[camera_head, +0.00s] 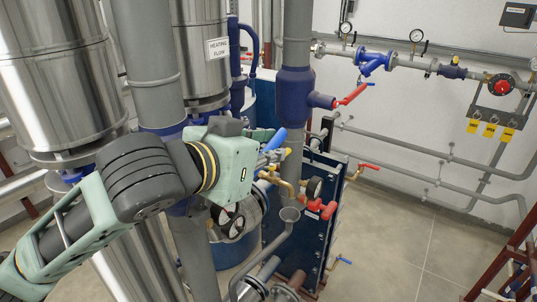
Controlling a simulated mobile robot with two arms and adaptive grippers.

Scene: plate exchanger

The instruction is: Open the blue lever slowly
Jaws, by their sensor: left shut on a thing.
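The blue lever (276,139) shows as a short bright blue handle at the picture's middle, slanting up to the right. My left gripper (273,157) comes in from the left and is shut on it, with its fingertips at the lever's lower part. The gripper's pale green body hides most of the fingers and the lever's base. A brass valve fitting (277,183) sits just below the fingertips. My right gripper is not in view.
A red-handled valve (350,94) juts from the grey vertical pipe. Red handles (320,208) and a dark gauge (314,188) sit close below right, beside the dark blue plate exchanger (318,240). Large steel tanks (55,80) crowd the left. The tiled floor (400,245) at right is clear.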

